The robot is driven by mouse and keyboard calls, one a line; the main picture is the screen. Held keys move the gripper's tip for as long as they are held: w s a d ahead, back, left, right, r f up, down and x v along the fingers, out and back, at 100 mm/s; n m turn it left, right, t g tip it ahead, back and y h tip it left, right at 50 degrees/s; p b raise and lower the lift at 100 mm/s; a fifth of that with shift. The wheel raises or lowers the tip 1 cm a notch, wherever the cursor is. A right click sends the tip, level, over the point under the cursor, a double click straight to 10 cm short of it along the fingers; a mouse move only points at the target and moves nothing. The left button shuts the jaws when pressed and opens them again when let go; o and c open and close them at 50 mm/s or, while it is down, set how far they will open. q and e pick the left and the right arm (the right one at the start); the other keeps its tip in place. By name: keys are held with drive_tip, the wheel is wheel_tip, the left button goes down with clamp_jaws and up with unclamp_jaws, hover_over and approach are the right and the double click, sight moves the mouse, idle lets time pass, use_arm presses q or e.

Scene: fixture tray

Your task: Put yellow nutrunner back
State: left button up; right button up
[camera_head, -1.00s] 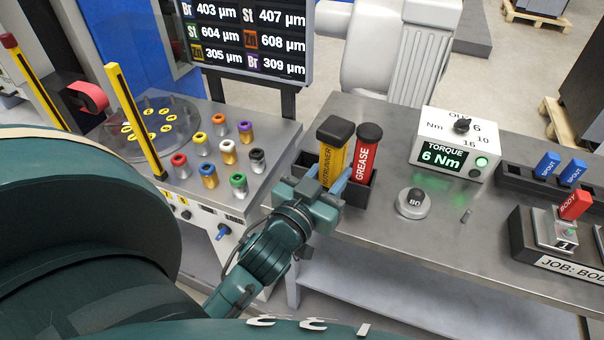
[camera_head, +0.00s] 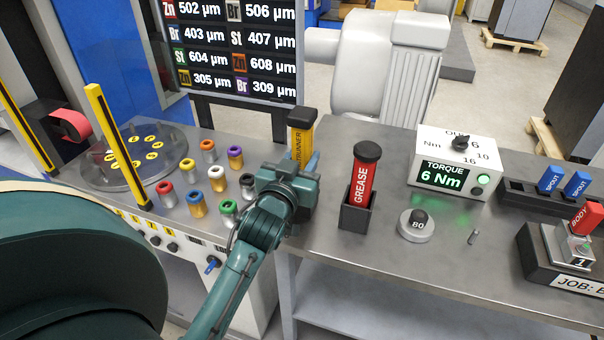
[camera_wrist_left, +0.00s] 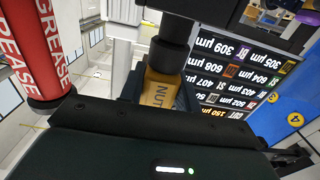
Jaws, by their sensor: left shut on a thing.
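The yellow nutrunner (camera_head: 301,146), with its black cap, stands roughly upright near the bench's left end in the head view. My left gripper (camera_head: 302,172) is shut on it below the cap and hides its lower part. In the left wrist view the nutrunner (camera_wrist_left: 160,92) shows its black cap and part of its lettering, with dark surfaces close around its lower body. I cannot tell whether it rests in a holder. The red grease tube (camera_head: 361,180) stands in a dark holder (camera_head: 357,217) to the right, apart from the gripper. My right gripper is out of view.
The torque box (camera_head: 455,165) and a round dial (camera_head: 418,226) stand right of the grease tube. Several coloured cylinders (camera_head: 217,178) stand on the left bench. A screen (camera_head: 240,50) rises behind. Bare bench lies between nutrunner and grease holder.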

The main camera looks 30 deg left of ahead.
use_arm(q)
drive_tip(key=shift+f, duration=1.45)
drive_tip(key=shift+f, duration=0.1)
drive_tip(key=o, duration=1.1)
drive_tip(key=shift+f, duration=0.2)
drive_tip(key=shift+c, duration=0.2)
